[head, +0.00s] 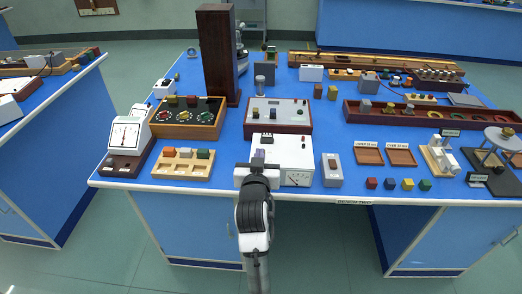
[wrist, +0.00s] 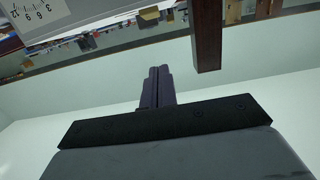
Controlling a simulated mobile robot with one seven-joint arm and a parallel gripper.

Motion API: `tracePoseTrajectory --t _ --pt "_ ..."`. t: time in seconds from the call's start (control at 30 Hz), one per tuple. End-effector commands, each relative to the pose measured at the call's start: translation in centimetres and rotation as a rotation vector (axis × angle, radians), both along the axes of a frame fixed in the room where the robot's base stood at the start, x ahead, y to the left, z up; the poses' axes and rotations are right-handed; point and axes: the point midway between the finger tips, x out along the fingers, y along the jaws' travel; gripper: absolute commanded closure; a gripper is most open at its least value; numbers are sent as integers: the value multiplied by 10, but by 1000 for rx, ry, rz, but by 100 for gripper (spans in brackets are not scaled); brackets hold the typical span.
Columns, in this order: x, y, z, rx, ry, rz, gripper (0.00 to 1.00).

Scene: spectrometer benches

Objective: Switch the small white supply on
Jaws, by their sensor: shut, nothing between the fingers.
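A white box with a meter on its front (head: 295,155), which looks like the small white supply, stands at the near edge of the blue bench. My gripper (head: 258,155) is in front of its left part and hides some of it. In the wrist view my gripper's dark fingers (wrist: 158,84) are together with nothing between them. A white casing with a numbered dial (wrist: 40,12) shows at the upper left there, apart from the fingers. I cannot make out the switch or its position, nor whether the fingers touch the box in the head view.
A wood-framed panel (head: 278,126) stands behind. A tall dark column (head: 217,55) rises farther back.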

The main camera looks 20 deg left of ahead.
Motion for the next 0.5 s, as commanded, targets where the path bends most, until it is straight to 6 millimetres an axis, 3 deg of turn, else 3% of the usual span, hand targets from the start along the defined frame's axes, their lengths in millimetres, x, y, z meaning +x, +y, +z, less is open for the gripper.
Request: tracePoseTrajectory --t 0.27,0.5 --pt "54 16 -2 0 1 0 100" --pt "58 17 -37 -3 2 0 100"
